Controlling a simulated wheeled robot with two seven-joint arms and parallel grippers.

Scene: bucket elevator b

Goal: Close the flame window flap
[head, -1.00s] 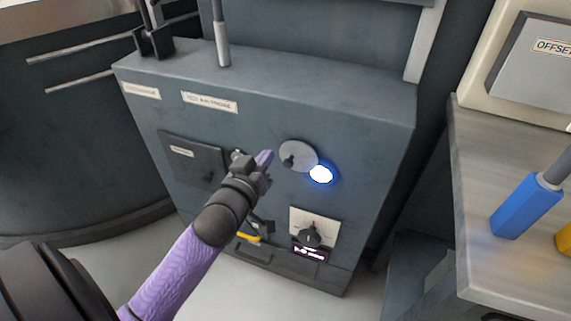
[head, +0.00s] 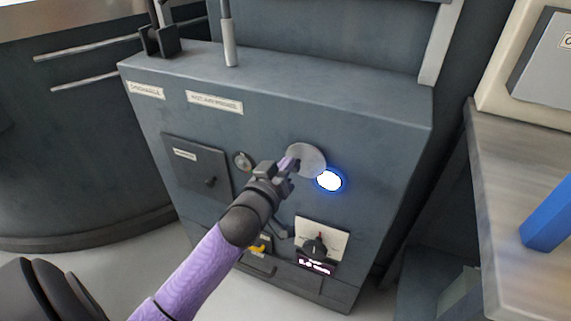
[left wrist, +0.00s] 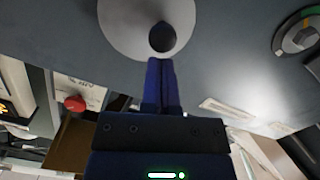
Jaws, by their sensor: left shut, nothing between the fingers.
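The flame window flap is a round light-grey disc (head: 308,158) on the front of the dark grey machine. A glowing blue-white window (head: 329,180) shows at its lower right, largely uncovered. In the left wrist view the disc (left wrist: 125,22) fills the top middle, with a dark round knob (left wrist: 162,37) on it. My left gripper (head: 289,163) is shut and empty, its fingers over the disc's left edge. In the left wrist view its fingertips (left wrist: 160,62) point at the knob; I cannot tell whether they touch. The knob is hidden in the head view.
A square door with a small knob (head: 196,166) is at the left of the panel, beside a small round fitting (head: 243,161). A dial on a white plate (head: 320,242) is below. A table with a blue object (head: 549,215) stands at right.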

